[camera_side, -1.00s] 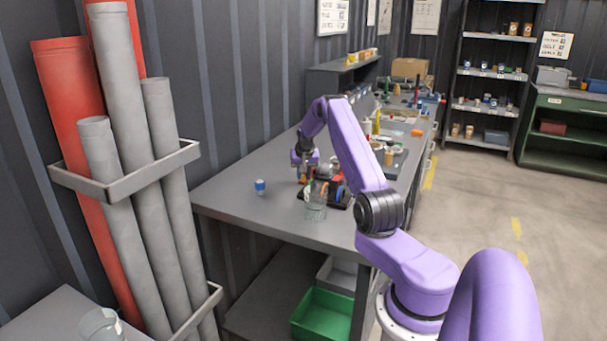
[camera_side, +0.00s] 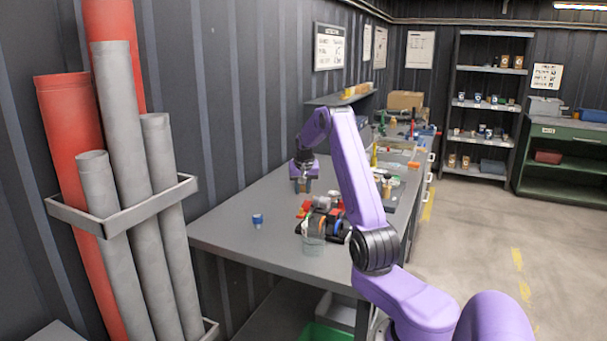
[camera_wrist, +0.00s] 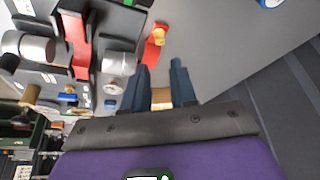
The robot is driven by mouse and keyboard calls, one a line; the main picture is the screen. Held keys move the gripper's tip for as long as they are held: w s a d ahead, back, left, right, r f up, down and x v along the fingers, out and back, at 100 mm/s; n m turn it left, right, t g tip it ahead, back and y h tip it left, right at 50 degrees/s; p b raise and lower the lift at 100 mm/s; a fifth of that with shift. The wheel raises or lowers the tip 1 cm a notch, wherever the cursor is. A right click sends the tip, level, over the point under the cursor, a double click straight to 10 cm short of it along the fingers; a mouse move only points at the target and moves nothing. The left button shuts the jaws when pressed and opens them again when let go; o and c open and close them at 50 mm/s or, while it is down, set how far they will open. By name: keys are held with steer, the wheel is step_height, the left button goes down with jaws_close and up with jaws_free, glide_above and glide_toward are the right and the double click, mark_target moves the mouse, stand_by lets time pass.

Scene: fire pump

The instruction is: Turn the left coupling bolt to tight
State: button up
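My gripper (camera_wrist: 160,72) is over the far side of the pump. Its two dark fingers stand apart, with bare grey bench between their tips. A tan piece shows deeper between them; I cannot tell what it is. In the side view my gripper (camera_side: 304,184) hangs above the bench behind the pump assembly (camera_side: 325,222). A wide red bar (camera_wrist: 75,42) and a grey cylinder (camera_wrist: 28,46) are further left. I cannot tell which part is the left coupling bolt.
A blue-and-white object (camera_side: 258,220) stands alone on the grey bench (camera_side: 225,225), left of the pump. A clear container (camera_side: 313,238) stands in front of the pump. Small goods crowd the bench's far end. Red and grey pipes (camera_side: 120,140) stand at the left.

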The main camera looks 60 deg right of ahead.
steer(key=v, duration=0.7)
stand_by(0.3)
